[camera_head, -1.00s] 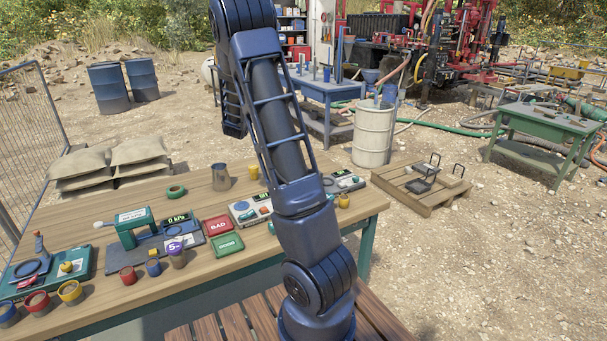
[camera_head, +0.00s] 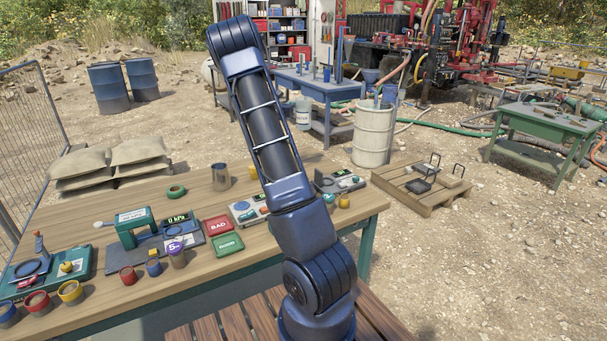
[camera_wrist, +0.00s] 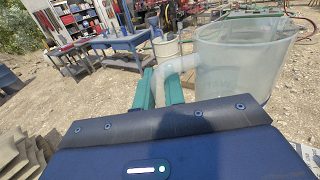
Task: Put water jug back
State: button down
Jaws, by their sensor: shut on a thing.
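The water jug (camera_wrist: 235,62) is a large translucent, pale container with an open top. It fills the upper right of the wrist view, and its handle extends left toward my gripper (camera_wrist: 160,90). The two teal fingers are shut on the handle, and the jug is held up off the ground. It looks roughly upright; I cannot tell if it holds water. In the head view my arm rises across the middle of the picture, and neither the gripper nor the jug can be seen there.
A wooden workbench (camera_head: 115,205) with cups and instruments stands in front. Behind are a blue table (camera_head: 322,88), a pale barrel (camera_head: 373,132), a pallet (camera_head: 420,187) and a green table (camera_head: 545,122). Sandbags (camera_head: 138,152) lie at left. Open gravel lies between them.

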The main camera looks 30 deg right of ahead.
notch_tip(320, 180, down, 23)
jog(key=shift+f, duration=0.1)
dwell(0.8)
jog(key=c, duration=1.9)
grip_release()
jog(key=shift+f, duration=0.15)
jog(key=o, duration=0.4)
